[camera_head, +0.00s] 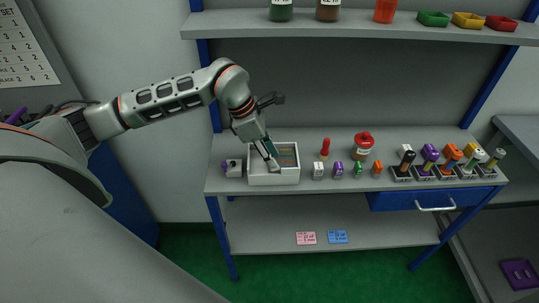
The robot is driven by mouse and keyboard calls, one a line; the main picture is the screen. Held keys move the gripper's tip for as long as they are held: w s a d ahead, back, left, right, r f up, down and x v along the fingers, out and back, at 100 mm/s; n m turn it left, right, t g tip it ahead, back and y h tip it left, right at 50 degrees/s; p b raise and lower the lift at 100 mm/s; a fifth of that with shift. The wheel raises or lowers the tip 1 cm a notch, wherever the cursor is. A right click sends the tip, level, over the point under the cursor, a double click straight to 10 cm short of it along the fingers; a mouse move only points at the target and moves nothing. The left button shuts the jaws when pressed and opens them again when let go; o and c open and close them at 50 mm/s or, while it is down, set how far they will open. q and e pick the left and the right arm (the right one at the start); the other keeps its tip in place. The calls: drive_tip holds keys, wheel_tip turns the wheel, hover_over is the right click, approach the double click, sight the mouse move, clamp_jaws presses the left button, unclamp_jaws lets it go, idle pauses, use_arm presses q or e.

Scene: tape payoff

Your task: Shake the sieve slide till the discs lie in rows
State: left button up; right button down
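A white open-topped box (285,180) stands at the left part of the workbench shelf. A flat grey-green panel (288,156) shows inside it; this may be the sieve slide. I cannot make out separate discs at this size. My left gripper (272,161) reaches down from the upper left, with its fingertips at the box's left part. It covers some of the inside. Whether its fingers are open, shut or touching anything is too small to tell. My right gripper is not in view.
To the right are a red-capped jar (363,146), small coloured pieces and a row of stamp-like tools in holders (450,174). A blue drawer (412,200) hangs below. An upper shelf (350,26) overhangs the bench.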

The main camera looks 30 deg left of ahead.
use_arm(q)
drive_tip(key=shift+a, duration=0.1)
drive_tip(key=shift+a+r, duration=0.1)
drive_tip(key=shift+r, duration=0.1)
drive_tip(key=v, duration=1.1)
drive_tip(key=shift+r, duration=0.35)
drive_tip(key=shift+s, duration=0.15)
